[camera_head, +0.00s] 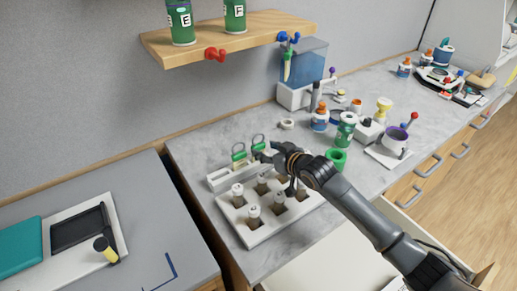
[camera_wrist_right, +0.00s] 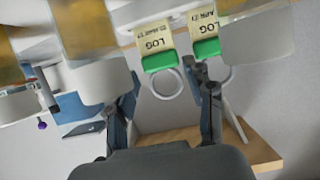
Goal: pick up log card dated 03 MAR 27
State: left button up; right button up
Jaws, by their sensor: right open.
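Two log cards with green clips and ring loops stand in a light grey holder (camera_head: 222,183). In the right wrist view, the left card (camera_wrist_right: 156,38) shows LOG and a blurred line that appears to include MAR. The right card (camera_wrist_right: 211,22) shows LOG and a line that appears to read APR. In the head view they are the left card (camera_head: 239,163) and the right card (camera_head: 258,149), with dates unreadable. My right gripper (camera_head: 277,155) is just right of the cards, open and empty; its fingers (camera_wrist_right: 165,88) also show in the wrist view.
A green cup (camera_head: 337,157), bottles and a blue-sided tank (camera_head: 306,65) stand to the right and behind. A wooden shelf (camera_head: 222,36) with a red hook overhangs the bench.

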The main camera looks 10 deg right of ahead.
aim_at(258, 149)
jog(key=shift+x, duration=1.1)
jog(key=shift+w+a+f, duration=0.1)
jog(key=shift+w+a, duration=0.05)
jog(key=shift+w, duration=0.1)
pick_arm(q)
jog(key=shift+s+a+r, duration=0.1)
jog(key=shift+s+a, duration=0.1)
jog(key=shift+s, duration=0.45)
jog(key=shift+s+a+r, duration=0.1)
jog(key=shift+s+a, duration=0.05)
jog(key=shift+s, duration=0.45)
jog(key=shift+w, duration=0.1)
pick_arm(e)
jog(key=c, duration=0.6)
pick_arm(q)
jog(key=shift+w, duration=0.5)
